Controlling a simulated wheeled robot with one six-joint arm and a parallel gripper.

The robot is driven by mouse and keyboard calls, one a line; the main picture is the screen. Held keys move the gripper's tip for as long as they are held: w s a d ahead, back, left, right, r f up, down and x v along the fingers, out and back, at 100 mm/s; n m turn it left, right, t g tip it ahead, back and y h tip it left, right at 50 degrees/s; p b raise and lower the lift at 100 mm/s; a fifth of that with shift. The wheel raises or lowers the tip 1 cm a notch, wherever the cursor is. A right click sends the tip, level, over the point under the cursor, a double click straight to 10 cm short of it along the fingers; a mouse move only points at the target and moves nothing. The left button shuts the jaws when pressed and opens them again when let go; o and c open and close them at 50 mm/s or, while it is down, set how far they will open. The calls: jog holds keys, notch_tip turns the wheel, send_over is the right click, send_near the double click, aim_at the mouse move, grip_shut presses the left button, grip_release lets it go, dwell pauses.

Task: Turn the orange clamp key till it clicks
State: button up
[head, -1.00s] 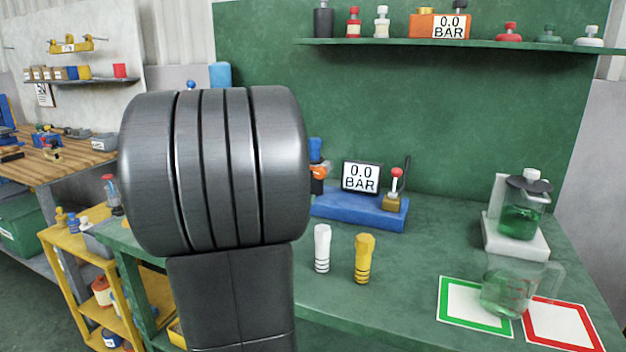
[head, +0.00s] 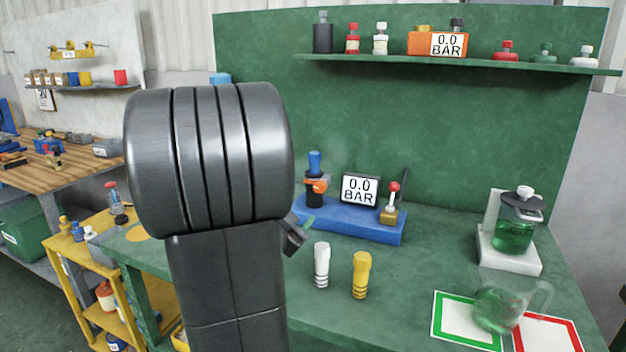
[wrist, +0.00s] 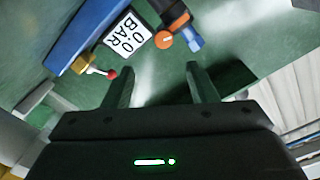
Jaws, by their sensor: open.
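The orange clamp key (head: 318,184) sits on a dark upright fitting with a blue top (head: 315,162), at the left end of a blue base (head: 345,222). The key also shows in the wrist view (wrist: 163,40), as a round orange face with a pale mark. My gripper (wrist: 158,70) is open and empty there, its two fingers apart and pointing toward the key, with a gap between. In the head view my arm hides most of the gripper; only a dark finger part shows in front of the blue base.
A 0.0 BAR display (head: 360,189) and a red-knobbed lever (head: 392,200) stand right of the key on the same base. White (head: 321,265) and yellow (head: 361,275) pegs stand in front. A clear jug (head: 498,305) is at the right.

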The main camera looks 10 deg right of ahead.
aim_at(318, 188)
jog(key=w+d+n+p, duration=0.2)
jog(key=w+n, duration=0.1)
jog(key=w+d+n+p, duration=0.2)
jog(key=w+n, duration=0.1)
jog(key=w, duration=0.1)
jog(key=w+d+n+p, duration=0.2)
jog(key=w+d+n, duration=0.1)
jog(key=w, duration=0.1)
jog(key=shift+r+p, duration=0.35)
jog(key=shift+s, duration=0.1)
jog(key=c, duration=1)
